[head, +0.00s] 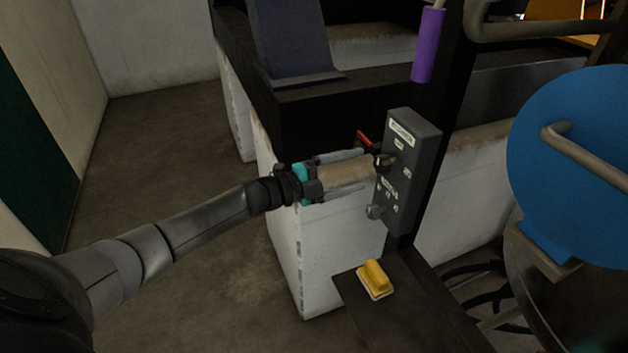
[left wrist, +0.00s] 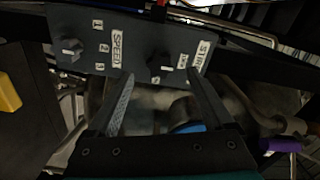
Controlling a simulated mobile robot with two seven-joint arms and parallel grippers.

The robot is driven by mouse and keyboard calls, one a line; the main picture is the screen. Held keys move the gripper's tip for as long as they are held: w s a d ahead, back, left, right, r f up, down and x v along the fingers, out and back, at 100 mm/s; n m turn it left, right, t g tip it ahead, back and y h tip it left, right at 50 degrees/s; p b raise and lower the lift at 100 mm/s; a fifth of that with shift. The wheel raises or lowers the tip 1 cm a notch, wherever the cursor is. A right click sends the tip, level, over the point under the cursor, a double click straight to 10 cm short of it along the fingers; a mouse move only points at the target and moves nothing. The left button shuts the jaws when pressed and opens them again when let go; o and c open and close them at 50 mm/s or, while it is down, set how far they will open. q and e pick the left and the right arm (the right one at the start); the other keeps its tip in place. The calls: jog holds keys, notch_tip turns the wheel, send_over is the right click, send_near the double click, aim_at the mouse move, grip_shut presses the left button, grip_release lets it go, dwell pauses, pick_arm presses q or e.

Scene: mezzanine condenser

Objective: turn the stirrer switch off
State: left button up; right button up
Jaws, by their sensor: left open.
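The grey control box (head: 412,135) stands on a dark post, with a label at its top and several small labels on its face. The dark stirrer switch (head: 383,160) is on its upper part; in the left wrist view the switch (left wrist: 163,60) is dim, beside a label reading "STIR…", and its setting cannot be told. My left gripper (head: 368,168) is open, its fingertips close to the box face around the switch. Whether they touch is unclear. In the left wrist view its fingers (left wrist: 163,80) stand apart on either side of the switch. My right gripper is not in view.
A second knob, marked SPEED (left wrist: 70,48), is lower on the box (head: 375,211). A red lever (head: 363,139) shows beside the box. A yellow block (head: 375,277) lies on the dark ledge below. Open floor lies left.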

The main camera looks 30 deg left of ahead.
pick_arm(q)
jog(key=v, duration=0.9)
jog(key=shift+s+b, duration=0.2)
jog(key=shift+b, duration=0.15)
jog(key=shift+a+f, duration=0.1)
jog(key=shift+a, duration=0.05)
